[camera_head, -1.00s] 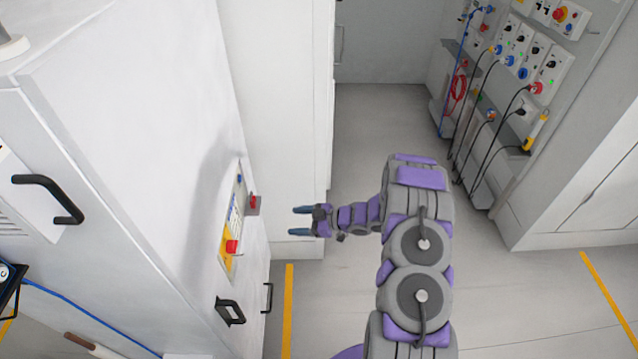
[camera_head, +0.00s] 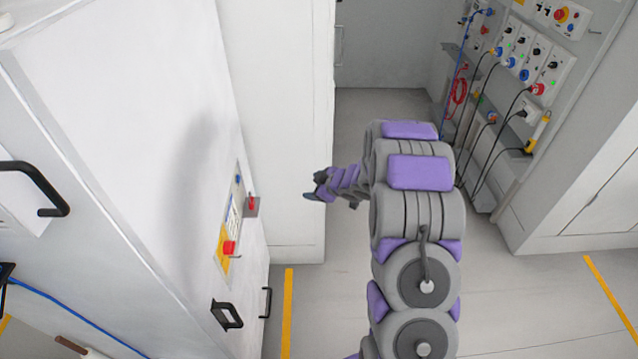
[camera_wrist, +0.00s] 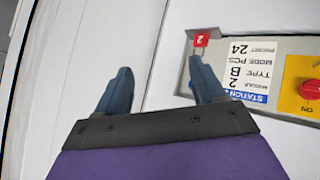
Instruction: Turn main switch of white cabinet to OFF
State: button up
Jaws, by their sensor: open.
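The white cabinet (camera_head: 130,130) fills the left of the head view. My gripper (camera_head: 314,192) is open and empty, right of the panel. In the wrist view (camera_wrist: 161,82) one fingertip appears just below the tag; contact cannot be told.
Black handles (camera_head: 227,315) stick out below the panel. A second white cabinet (camera_head: 285,120) stands behind. A wall panel (camera_head: 528,60) with several switches and hanging cables is at the right. The grey floor (camera_head: 520,290) with yellow lines is clear.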

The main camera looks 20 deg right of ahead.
jog(key=shift+d+r+m+h, duration=0.4)
jog(key=shift+d+r+h, duration=0.3)
jog(key=shift+r, duration=0.15)
jog(key=shift+s+r, duration=0.1)
